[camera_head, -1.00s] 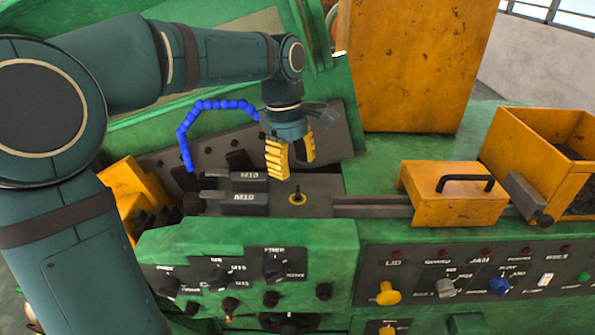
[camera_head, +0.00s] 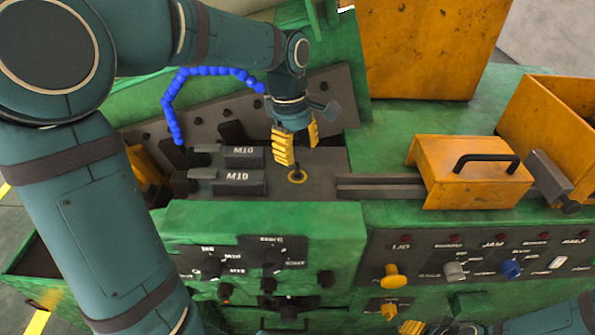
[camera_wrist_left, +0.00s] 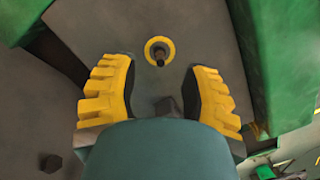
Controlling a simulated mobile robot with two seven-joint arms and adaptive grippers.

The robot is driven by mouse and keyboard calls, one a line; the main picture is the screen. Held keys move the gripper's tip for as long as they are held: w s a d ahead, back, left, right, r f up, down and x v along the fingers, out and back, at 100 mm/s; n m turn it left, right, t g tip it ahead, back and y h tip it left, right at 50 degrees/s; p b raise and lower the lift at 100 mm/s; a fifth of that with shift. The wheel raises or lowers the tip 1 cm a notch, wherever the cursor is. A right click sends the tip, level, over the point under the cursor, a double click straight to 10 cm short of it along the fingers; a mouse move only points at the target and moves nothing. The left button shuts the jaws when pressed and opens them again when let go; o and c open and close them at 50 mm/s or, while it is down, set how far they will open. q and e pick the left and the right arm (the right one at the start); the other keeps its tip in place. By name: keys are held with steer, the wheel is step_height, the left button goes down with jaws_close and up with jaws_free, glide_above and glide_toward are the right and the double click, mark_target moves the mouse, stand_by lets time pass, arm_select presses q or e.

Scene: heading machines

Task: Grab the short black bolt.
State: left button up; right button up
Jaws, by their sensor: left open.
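A small dark bolt (camera_head: 297,173) stands upright in a yellow ring on the grey machine plate. It also shows in the left wrist view (camera_wrist_left: 160,58), ahead of the fingers and near the middle line between them. My left gripper (camera_head: 298,148) has yellow ridged fingers and is open and empty. It points down just above and behind the bolt, apart from it. In the left wrist view my left gripper's (camera_wrist_left: 160,95) fingers stand wide apart. A yellow ridged tip, seemingly my right gripper (camera_head: 411,327), shows at the bottom edge, mostly cut off.
Two dark blocks marked M10 (camera_head: 238,182) lie left of the bolt. A grey rail (camera_head: 380,187) leads right to a yellow box with a black handle (camera_head: 470,175). A green control panel (camera_head: 265,225) stands in front. A blue segmented hose (camera_head: 172,100) curves behind.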

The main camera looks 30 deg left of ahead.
mark_target(297, 163)
arm_select(q)
steer(key=shift+s+d+f, duration=0.1)
steer(key=shift+f, duration=1.35)
steer(key=shift+d+f, duration=0.1)
steer(key=shift+f, duration=1.3)
steer(key=shift+c, duration=0.3)
jaws_close()
